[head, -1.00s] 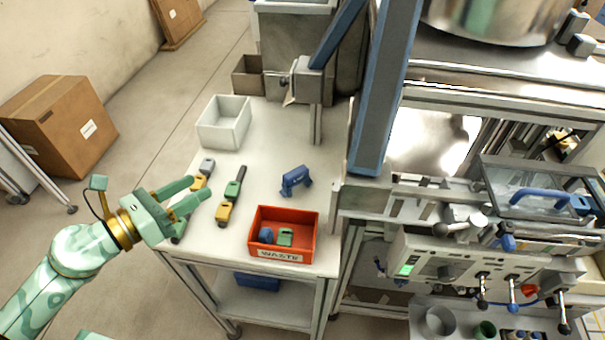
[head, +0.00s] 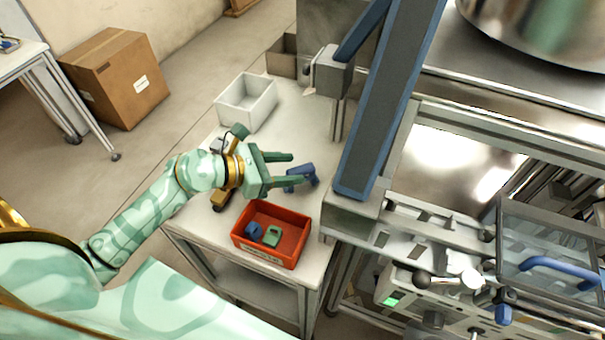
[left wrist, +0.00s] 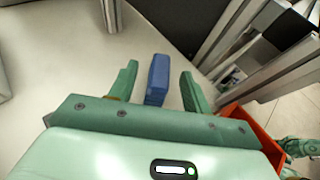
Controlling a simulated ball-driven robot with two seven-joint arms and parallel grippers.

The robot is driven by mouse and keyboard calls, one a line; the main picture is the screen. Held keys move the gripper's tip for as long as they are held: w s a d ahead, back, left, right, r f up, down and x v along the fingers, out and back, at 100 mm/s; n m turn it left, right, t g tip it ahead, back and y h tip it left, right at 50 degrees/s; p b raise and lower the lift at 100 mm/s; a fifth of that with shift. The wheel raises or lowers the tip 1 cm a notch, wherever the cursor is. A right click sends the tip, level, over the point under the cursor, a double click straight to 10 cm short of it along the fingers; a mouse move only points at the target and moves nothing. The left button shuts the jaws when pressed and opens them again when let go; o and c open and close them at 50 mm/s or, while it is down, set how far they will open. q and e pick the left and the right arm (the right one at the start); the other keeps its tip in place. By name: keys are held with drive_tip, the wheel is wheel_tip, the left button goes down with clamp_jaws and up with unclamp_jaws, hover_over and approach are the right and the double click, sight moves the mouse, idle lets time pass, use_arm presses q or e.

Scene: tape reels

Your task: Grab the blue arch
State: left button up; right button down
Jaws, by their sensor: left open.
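The blue arch (head: 302,176) stands on the white table top, beyond the red waste bin. My left gripper (head: 297,169) is open, with its fingers reaching toward the arch and partly covering it in the head view. In the left wrist view the blue arch (left wrist: 158,78) appears between the two spread green fingers (left wrist: 158,80), with a gap on each side. I cannot tell how far above the table the fingers are. My right gripper is not in view.
The red bin (head: 298,226) holds a blue piece (head: 254,231) and a green piece (head: 272,236). A white bin (head: 247,104) stands at the table's far left. A yellow piece (head: 219,199) lies partly hidden behind my gripper.

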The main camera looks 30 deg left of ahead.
sight(309, 170)
use_arm(q)
drive_tip(key=x, duration=0.6)
drive_tip(key=shift+s+f+b, duration=0.1)
drive_tip(key=shift+f+b, duration=0.15)
drive_tip(key=shift+b, duration=0.05)
drive_tip(key=c, duration=1.1)
